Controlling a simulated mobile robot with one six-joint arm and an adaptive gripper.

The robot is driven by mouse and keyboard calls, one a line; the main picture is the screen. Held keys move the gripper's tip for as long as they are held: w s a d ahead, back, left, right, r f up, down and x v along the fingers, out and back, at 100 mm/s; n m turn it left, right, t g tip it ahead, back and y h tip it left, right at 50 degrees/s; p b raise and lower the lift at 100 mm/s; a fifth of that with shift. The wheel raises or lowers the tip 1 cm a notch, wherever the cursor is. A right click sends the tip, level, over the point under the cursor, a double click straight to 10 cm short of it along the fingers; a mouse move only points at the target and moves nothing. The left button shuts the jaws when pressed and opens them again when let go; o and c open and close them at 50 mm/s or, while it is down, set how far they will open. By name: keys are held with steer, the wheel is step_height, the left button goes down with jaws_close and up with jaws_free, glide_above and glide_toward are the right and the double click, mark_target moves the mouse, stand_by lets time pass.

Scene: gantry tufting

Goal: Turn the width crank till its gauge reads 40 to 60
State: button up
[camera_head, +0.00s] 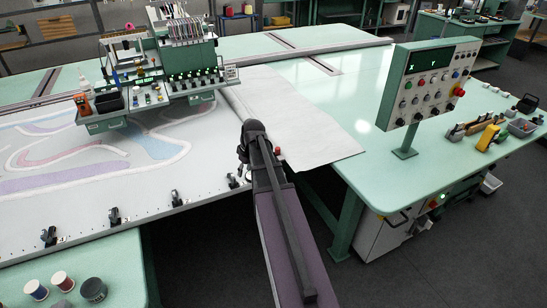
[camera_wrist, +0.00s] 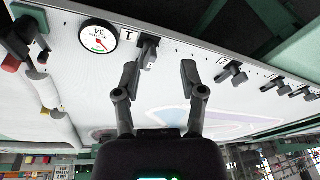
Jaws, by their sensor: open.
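A round white gauge (camera_wrist: 98,36) with a red needle shows in the wrist view, upper left, and its number looks like 34. Left of it is a dark crank (camera_wrist: 22,34) with a red knob (camera_wrist: 11,62), cut by the picture's edge. In the head view a red knob (camera_head: 278,153) shows just right of my arm's end. My gripper (camera_wrist: 160,72) is open and empty, its fingers spread over the frame edge, to the right of the gauge and apart from the crank. In the head view my wrist hides most of the gripper.
Dark clamps (camera_head: 114,217) line the frame's front edge; one by label 1 (camera_wrist: 148,48) is near my left fingertip. The tufted cloth (camera_head: 80,160) lies behind. A control panel (camera_head: 428,80) stands on the green table (camera_head: 350,100) at right. A bench with spools (camera_head: 130,265) is front left.

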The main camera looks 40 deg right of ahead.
steer(key=d+r+m+t+p, duration=0.1)
steer(key=d+r, duration=0.1)
steer(key=d, duration=0.7)
steer(key=d+r+t+h+p, duration=0.1)
steer(key=d+r+p, duration=0.1)
steer(key=d, duration=0.7)
steer(key=shift+s+d+r+m, duration=0.3)
steer(key=shift+d+r+m, duration=0.1)
steer(key=shift+r, duration=0.15)
steer(key=shift+f, duration=0.1)
steer(key=b+x, duration=1.2)
steer(key=x, duration=0.1)
steer(key=shift+w+f, duration=0.2)
steer(key=shift+w, duration=0.1)
jaws_close()
steer(key=shift+a, duration=0.25)
steer(key=shift+d, duration=0.25)
